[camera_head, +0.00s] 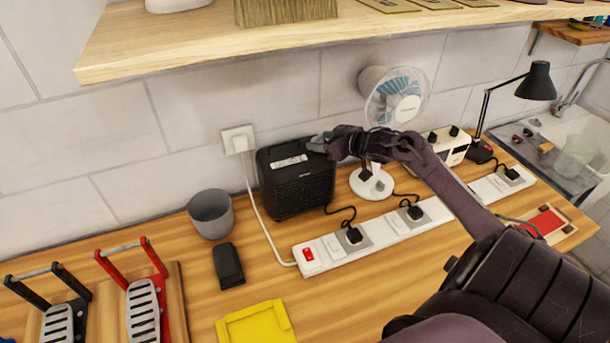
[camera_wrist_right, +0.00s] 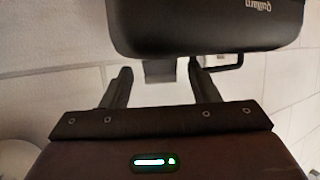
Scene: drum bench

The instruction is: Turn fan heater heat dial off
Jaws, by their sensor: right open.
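The fan heater (camera_head: 297,185) is a black box with a ribbed front and a light label strip on its upper front. It stands on the bench against the tiled wall. My right gripper (camera_head: 318,143) is at the heater's top right edge, with its jaws open. In the right wrist view, the dark heater body (camera_wrist_right: 205,25) with upside-down lettering fills the top. There the right gripper's two fingers (camera_wrist_right: 160,74) stand apart, with a small grey piece showing between them. I cannot tell whether that piece is the heat dial. My left gripper is not in view.
A wooden shelf (camera_head: 180,50) overhangs the heater. A white desk fan (camera_head: 398,100) stands right of it, a grey cup (camera_head: 210,213) left. A white power strip (camera_head: 385,232) with cables lies in front. A black block (camera_head: 228,265) and yellow tray (camera_head: 256,325) lie nearer.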

